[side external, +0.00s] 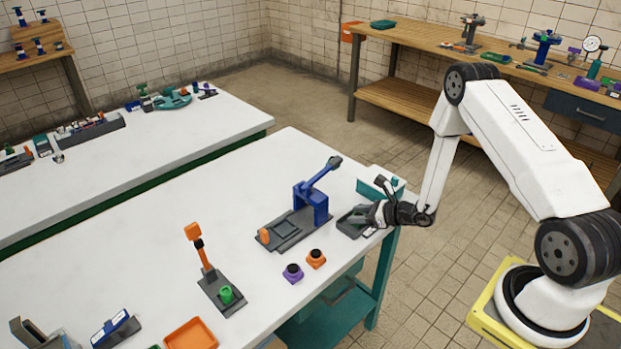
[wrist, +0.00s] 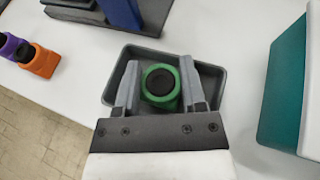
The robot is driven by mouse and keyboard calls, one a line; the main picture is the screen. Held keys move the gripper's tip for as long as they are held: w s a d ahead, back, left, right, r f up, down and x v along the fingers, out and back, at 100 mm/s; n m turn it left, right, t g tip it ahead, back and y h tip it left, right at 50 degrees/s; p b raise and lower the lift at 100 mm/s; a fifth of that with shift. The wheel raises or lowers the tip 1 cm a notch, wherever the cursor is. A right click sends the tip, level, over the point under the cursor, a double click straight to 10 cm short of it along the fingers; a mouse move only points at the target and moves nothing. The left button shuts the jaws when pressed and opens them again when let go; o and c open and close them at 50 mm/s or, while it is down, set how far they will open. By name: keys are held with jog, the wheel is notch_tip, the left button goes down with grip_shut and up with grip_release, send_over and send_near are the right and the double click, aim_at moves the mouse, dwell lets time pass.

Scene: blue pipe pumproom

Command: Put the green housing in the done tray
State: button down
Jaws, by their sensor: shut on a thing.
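The green housing (wrist: 152,100), with a round black centre, sits between the two grey fingers of my gripper (wrist: 159,72) in the wrist view. My gripper is shut on it. The housing is over or inside a dark grey tray (wrist: 212,78); I cannot tell whether it touches the tray floor. In the side view my gripper (side external: 372,213) is low at the right edge of the white table, at the same dark tray (side external: 348,228). The housing is not clearly visible there. No label shows which tray is the done tray.
A teal-sided box (side external: 378,186) stands just behind the tray. A blue press (side external: 312,203) is to its left. Purple (side external: 292,274) and orange (side external: 316,259) housings stand in front. An orange tray (side external: 190,335) and a fixture with a green part (side external: 226,294) are further left.

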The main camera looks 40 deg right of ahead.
jog(key=shift+c, duration=2.2)
grip_release()
jog(key=shift+r, duration=0.15)
jog(key=v, duration=1.2)
